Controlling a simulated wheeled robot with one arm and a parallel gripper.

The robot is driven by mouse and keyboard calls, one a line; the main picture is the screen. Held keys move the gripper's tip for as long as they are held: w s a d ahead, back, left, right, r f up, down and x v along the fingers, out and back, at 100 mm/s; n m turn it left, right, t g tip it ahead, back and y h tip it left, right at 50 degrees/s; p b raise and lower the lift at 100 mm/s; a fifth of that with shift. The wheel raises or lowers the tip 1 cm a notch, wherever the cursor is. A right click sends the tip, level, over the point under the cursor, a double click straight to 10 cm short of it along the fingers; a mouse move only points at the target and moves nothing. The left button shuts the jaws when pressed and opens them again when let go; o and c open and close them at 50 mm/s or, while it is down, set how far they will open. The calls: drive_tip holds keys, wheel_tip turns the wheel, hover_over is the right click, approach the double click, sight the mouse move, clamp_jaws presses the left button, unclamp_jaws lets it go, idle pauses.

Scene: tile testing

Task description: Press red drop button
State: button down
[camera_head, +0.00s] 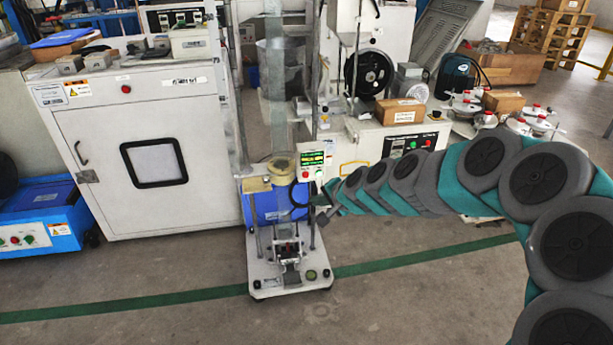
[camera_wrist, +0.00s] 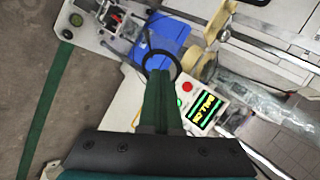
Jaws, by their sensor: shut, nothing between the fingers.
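A white control box (camera_head: 312,162) with a lit display is mounted on the drop test stand, left of my arm's end. In the wrist view a red button (camera_wrist: 187,87) sits on this box beside the green-yellow lit display (camera_wrist: 205,108). My gripper (camera_wrist: 160,75) is shut and empty, its green fingers pointing up the picture, left of the red button. They appear apart from the button, but the depth gap is hard to judge. In the head view my gripper (camera_head: 323,215) shows as a small dark tip below the box.
The drop test stand (camera_head: 290,283) has a white base on the floor and a blue container (camera_head: 262,208) behind it. A white cabinet (camera_head: 125,225) stands at left. A machine with a cardboard box (camera_head: 401,112) stands behind my arm. The floor in front is clear.

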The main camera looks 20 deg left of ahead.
drive_tip(key=w+a, duration=0.4)
drive_tip(key=w, duration=0.3)
drive_tip(key=shift+a, duration=0.15)
idle(2.1)
drive_tip(key=shift+w+a, duration=0.2)
drive_tip(key=shift+w, duration=0.1)
drive_tip(key=shift+w+a, duration=0.25)
drive_tip(key=shift+w, duration=0.15)
idle(0.8)
drive_tip(key=shift+s+d, duration=0.1)
drive_tip(key=shift+s, duration=0.05)
drive_tip(key=shift+s+d, duration=0.4)
drive_tip(key=shift+s, duration=0.2)
drive_tip(key=shift+s+d, duration=0.45)
drive_tip(key=shift+s, duration=0.25)
drive_tip(key=shift+s+d, duration=0.4)
drive_tip(key=shift+s, duration=0.35)
drive_tip(key=shift+s+d, duration=0.45)
drive_tip(key=shift+s, duration=0.25)
